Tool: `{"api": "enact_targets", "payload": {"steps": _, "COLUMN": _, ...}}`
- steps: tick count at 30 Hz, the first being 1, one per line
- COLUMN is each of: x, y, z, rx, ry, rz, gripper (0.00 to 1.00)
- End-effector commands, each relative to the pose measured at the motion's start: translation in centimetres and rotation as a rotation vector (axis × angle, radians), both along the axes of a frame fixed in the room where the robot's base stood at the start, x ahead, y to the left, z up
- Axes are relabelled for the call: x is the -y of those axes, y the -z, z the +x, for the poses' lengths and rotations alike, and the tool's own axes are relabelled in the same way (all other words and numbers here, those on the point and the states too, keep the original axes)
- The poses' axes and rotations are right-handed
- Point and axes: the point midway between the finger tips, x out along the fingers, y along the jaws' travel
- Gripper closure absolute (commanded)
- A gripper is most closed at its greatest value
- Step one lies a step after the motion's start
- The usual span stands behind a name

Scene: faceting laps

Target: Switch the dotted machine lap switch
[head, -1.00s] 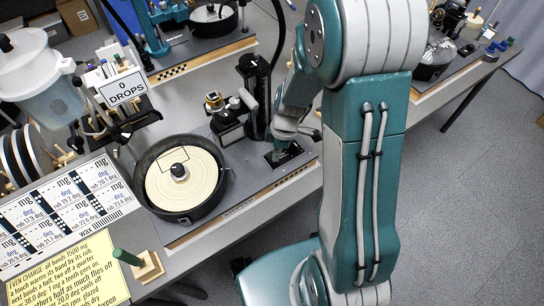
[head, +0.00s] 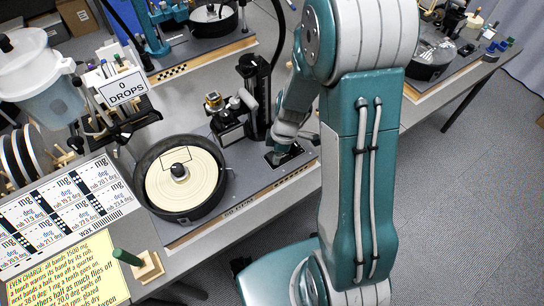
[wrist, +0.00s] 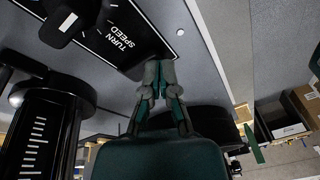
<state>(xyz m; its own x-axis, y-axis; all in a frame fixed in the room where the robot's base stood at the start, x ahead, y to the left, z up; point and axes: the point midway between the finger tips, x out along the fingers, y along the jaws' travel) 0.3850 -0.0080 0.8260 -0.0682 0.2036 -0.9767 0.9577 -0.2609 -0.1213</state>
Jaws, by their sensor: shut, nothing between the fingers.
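The near machine has a cream lap (head: 182,178) in a black round pan on a grey base. A small black control panel (head: 296,160) lies at the right of this base. My gripper (head: 278,157) is at that panel, partly hidden by my wrist. In the wrist view the black panel (wrist: 105,55) carries the words TURN and SPEED, and a black knob (wrist: 60,27) stands on it at upper left. My gripper (wrist: 160,72) is shut and empty, its tips at the panel's lower right edge; contact cannot be told. The switch itself is not clearly visible.
A black post (head: 250,85) stands behind the panel. A machine with a checkered front strip (head: 172,72) stands at the back left, another (head: 430,55) at the back right. A card sheet (head: 65,215), a yellow note and a green peg (head: 127,257) are at front left.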

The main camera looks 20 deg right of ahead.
Motion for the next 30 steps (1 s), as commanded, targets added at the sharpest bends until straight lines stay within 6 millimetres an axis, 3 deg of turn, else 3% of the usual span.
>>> {"api": "enact_targets", "payload": {"steps": 5, "x": 0.0, "y": -0.3, "z": 0.1, "rx": 0.001, "ry": 0.000, "rz": 0.001, "gripper": 1.00}}
{"api": "enact_targets", "payload": {"steps": 30, "x": -0.2, "y": -6.1, "z": 0.9, "rx": 0.002, "ry": -0.001, "rz": 0.000, "gripper": 1.00}}
